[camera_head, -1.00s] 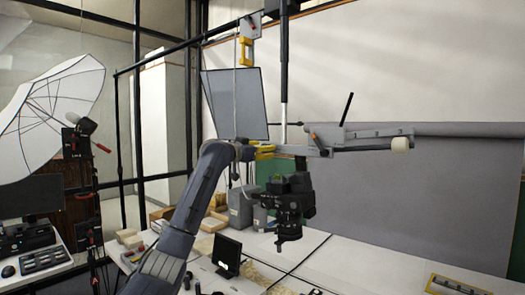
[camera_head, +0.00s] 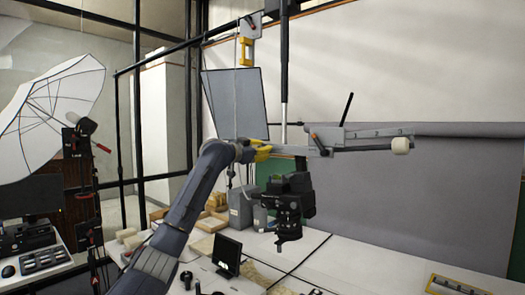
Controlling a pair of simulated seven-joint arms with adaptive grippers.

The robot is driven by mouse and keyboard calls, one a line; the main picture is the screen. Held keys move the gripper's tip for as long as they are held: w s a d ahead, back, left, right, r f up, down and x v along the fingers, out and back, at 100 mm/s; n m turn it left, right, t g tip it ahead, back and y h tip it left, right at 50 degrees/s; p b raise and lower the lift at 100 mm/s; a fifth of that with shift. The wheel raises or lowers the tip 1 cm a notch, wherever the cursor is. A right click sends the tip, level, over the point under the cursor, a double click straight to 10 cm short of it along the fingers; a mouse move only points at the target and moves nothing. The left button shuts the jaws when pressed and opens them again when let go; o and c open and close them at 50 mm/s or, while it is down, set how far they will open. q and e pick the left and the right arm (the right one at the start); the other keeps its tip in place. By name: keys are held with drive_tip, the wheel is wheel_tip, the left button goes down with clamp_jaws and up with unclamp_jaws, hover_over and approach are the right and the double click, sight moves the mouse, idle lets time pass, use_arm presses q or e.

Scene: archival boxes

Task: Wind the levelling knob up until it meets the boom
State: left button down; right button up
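The grey boom (camera_head: 378,133) runs level across the middle, mounted at the foot of a vertical column (camera_head: 284,70). A pale round knob (camera_head: 401,145) sits at the right end of a dark rod, close under the boom's right end. I cannot tell for certain that it is the levelling knob. A black camera (camera_head: 288,206) hangs below the boom. My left arm comes up from the bottom, and its gripper (camera_head: 266,152) is at the boom's left end, beside yellow parts. Its fingers are too small and overlapped to read. My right gripper is out of view.
A black lever (camera_head: 347,108) stands up from the boom. The white table (camera_head: 335,262) below carries a small monitor (camera_head: 227,254) and grey boxes (camera_head: 241,208). A white umbrella (camera_head: 52,108) stands at left. A grey backdrop (camera_head: 430,200) hangs behind.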

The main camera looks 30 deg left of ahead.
use_arm(q)
drive_tip(key=c, duration=0.9)
unclamp_jaws()
drive_tip(key=s+a, duration=0.1)
drive_tip(key=s, duration=1.1)
drive_tip(key=shift+a, duration=0.2)
drive_tip(key=shift+w, duration=0.1)
